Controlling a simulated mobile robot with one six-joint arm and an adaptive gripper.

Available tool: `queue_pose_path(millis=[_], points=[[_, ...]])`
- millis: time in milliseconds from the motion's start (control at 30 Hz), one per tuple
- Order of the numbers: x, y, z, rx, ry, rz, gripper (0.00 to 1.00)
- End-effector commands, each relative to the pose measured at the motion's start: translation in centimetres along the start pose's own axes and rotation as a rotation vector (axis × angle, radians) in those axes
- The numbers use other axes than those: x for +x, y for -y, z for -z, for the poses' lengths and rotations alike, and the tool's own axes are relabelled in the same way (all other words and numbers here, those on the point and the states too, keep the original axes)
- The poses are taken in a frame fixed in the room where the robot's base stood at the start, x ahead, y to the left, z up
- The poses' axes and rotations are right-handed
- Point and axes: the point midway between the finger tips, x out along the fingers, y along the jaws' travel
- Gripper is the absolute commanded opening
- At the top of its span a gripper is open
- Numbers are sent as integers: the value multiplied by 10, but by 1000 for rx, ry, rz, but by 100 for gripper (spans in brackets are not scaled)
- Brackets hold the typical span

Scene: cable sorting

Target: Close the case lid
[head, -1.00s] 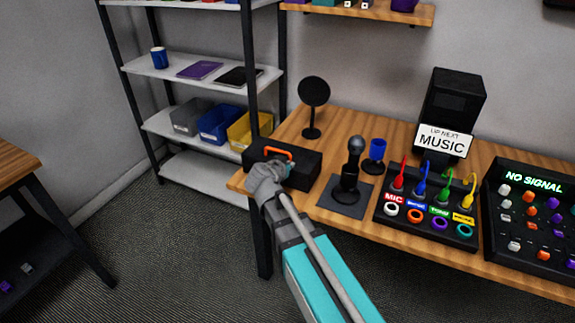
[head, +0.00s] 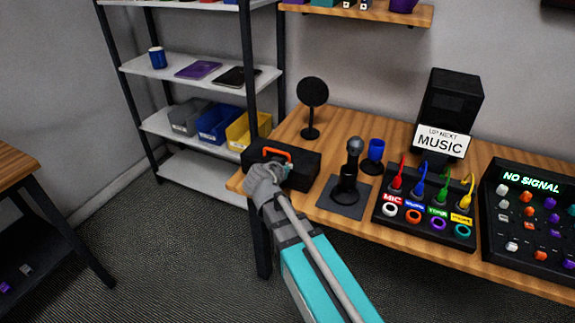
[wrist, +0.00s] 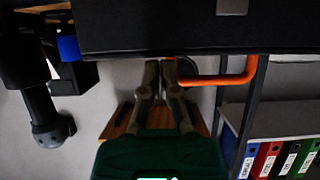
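The case (head: 308,173) is a black box with an orange handle (head: 272,151), at the left end of the wooden desk. Its lid looks down in the head view, with no open gap that I can see. My gripper (head: 281,168) is at the near left side of the case, by the handle. In the wrist view the dark case (wrist: 190,25) fills the top, and the orange handle (wrist: 240,76) sticks out just right of my gripper (wrist: 161,64). The two fingers are together with nothing visible between them, tips at the case edge.
A round black stand (head: 312,93) is behind the case. A cable panel (head: 425,220) lies farther right. Shelves with bins (head: 218,123) stand behind left.

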Motion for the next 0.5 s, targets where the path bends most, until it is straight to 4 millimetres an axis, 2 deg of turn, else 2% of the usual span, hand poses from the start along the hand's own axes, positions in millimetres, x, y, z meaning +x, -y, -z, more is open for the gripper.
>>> queue_pose_path(millis=[100, 467, 500], points=[[-5, 0, 14, -2, -7, 1, 0], [-13, 0, 38, -8, -23, 3, 0], [-17, 0, 27, -9, -22, 4, 0]])
